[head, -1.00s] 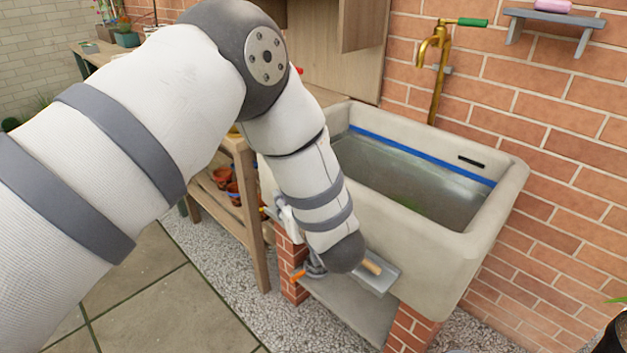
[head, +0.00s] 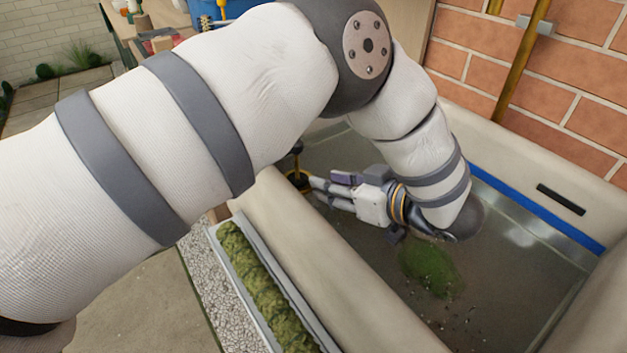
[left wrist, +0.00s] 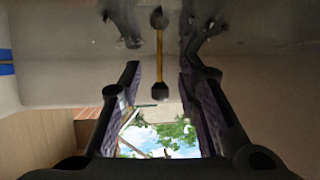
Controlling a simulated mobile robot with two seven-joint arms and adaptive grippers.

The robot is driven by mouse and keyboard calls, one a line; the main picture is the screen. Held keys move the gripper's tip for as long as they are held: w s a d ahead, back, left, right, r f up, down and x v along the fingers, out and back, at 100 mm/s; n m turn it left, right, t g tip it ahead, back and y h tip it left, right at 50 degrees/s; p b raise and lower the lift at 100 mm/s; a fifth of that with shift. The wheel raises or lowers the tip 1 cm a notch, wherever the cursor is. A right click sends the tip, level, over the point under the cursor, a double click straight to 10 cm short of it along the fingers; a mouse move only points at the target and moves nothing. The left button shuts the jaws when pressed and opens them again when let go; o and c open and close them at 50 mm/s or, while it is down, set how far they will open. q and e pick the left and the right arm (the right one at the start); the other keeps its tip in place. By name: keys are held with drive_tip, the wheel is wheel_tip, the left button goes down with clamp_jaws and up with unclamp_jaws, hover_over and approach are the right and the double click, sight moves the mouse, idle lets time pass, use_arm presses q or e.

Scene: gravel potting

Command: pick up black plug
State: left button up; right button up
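The black plug (head: 297,148) stands upright in the sink, a dark knob on a thin yellowish rod above a dark base with a brass-coloured ring. My left gripper (head: 318,190) is low inside the sink, with its fingers pointing left, just right of the plug's base. In the left wrist view the gripper (left wrist: 158,65) has its fingers apart. A yellow rod with dark ends, the plug (left wrist: 160,90), shows in line with the gap between them. I see no finger contact with it, and its exact depth is hard to tell. My right gripper is out of view.
The stone sink (head: 300,245) has high walls around my gripper. A green mossy clump (head: 430,268) and dark bits lie in it. A trough of moss (head: 262,285) runs along its outside. A brass pipe (head: 522,60) is on the brick wall.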

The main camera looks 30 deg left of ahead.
sight(297, 173)
use_arm(q)
drive_tip(key=x, duration=1)
drive_tip(key=shift+w+a+f, duration=0.1)
drive_tip(key=shift+a, duration=0.3)
clamp_jaws()
